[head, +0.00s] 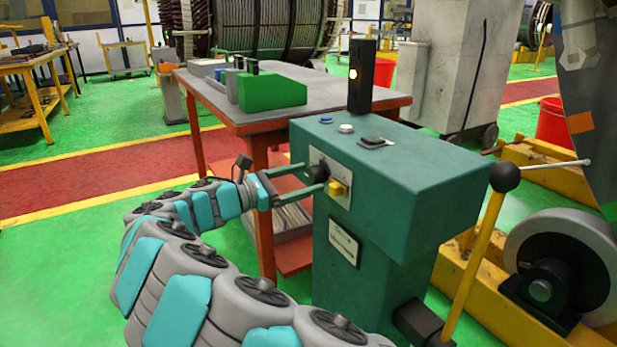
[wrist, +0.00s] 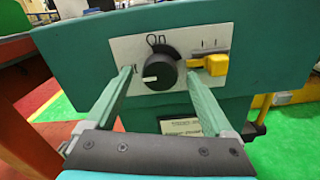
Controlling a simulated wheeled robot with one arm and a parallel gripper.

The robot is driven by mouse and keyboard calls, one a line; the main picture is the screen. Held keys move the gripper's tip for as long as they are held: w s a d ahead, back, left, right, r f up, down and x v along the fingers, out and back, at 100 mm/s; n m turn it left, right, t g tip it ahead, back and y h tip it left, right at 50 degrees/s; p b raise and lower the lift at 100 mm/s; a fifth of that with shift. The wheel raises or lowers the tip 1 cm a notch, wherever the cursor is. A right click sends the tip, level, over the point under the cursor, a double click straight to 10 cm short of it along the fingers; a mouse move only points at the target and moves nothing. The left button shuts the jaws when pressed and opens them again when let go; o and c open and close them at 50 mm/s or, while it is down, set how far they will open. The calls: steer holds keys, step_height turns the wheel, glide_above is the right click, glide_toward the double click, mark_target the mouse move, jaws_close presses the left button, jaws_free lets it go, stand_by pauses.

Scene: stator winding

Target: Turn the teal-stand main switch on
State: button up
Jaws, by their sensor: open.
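The teal stand (head: 400,180) is at the centre right of the head view. On its left-facing side is a pale plate with a black round switch knob (wrist: 160,69), which also shows in the head view (head: 316,173). The knob's white mark points left and slightly down, while the "On" label (wrist: 155,41) is at the top. My gripper (wrist: 159,75) is open, one finger on each side of the knob, with gaps visible at both sides. The left finger partly hides a label left of the knob. My gripper also shows in the head view (head: 311,178).
A yellow switch (wrist: 215,64) sits just right of the knob, close to my right finger. A yellow lever with a black ball (head: 504,173) stands at right; a red-edged table (head: 232,122) is behind.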

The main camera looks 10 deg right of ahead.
steer(key=shift+w+d, duration=0.25)
steer(key=shift+d, duration=0.45)
steer(key=shift+c, duration=0.3)
steer(key=c, duration=1.3)
